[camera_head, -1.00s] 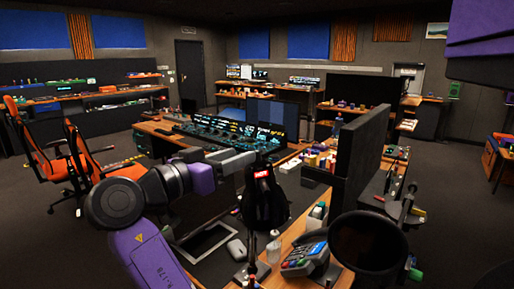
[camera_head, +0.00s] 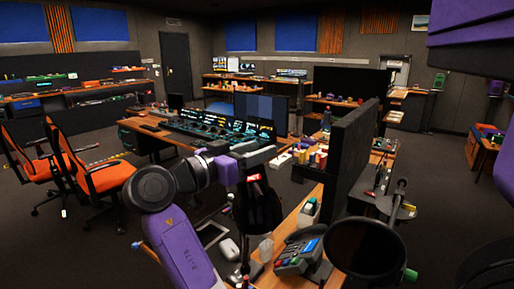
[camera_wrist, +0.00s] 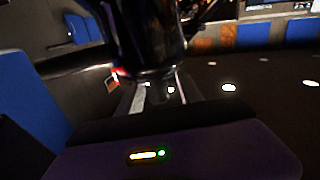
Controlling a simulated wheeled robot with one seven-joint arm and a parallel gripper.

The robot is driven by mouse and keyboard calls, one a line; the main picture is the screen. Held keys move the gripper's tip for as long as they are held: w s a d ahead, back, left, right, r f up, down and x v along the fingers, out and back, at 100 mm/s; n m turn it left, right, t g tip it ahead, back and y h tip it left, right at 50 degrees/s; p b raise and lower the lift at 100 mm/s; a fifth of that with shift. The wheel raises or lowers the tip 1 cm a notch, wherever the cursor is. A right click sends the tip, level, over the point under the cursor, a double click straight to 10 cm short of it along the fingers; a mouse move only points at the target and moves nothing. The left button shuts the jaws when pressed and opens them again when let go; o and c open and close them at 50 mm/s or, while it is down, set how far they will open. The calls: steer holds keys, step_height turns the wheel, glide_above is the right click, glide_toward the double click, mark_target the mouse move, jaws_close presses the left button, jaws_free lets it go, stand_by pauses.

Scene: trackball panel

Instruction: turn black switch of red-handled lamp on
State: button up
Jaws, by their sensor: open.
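A black lamp (camera_head: 260,211) with a red label near its top stands at the desk's near edge in the head view. It seems to be the lamp of the task, but I cannot make out a red handle or a black switch. In the wrist view a dark shiny body (camera_wrist: 145,40), seemingly this lamp, fills the upper middle, close beyond my gripper (camera_wrist: 162,94). My gripper is open with nothing visibly held. In the head view its fingers are hidden around the lamp. I cannot tell whether they touch it.
A second black lamp (camera_head: 368,245) with a green end stands at the right. Orange chairs (camera_head: 100,178) stand left; the floor between is open.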

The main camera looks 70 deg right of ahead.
steer(key=shift+c, duration=0.2)
jaws_close()
steer(key=shift+t, duration=0.4)
steer(key=shift+w+d+n+t+h+b, duration=0.15)
steer(key=shift+n+t+h+b, duration=0.1)
steer(key=shift+n+t, duration=0.55)
steer(key=shift+w+n+t+h+b, duration=0.15)
steer(key=shift+n+t+h, duration=0.1)
steer(key=shift+n+t, duration=0.55)
steer(key=shift+w+n+t+p, duration=0.2)
steer(key=shift+n+t, duration=0.55)
steer(key=shift+t, duration=0.45)
steer(key=shift+w+n+t+p, duration=0.2)
steer(key=shift+n+t, duration=0.55)
steer(key=shift+t, duration=0.45)
steer(key=shift+f, duration=0.1)
steer(key=shift+o, duration=0.2)
jaws_free()
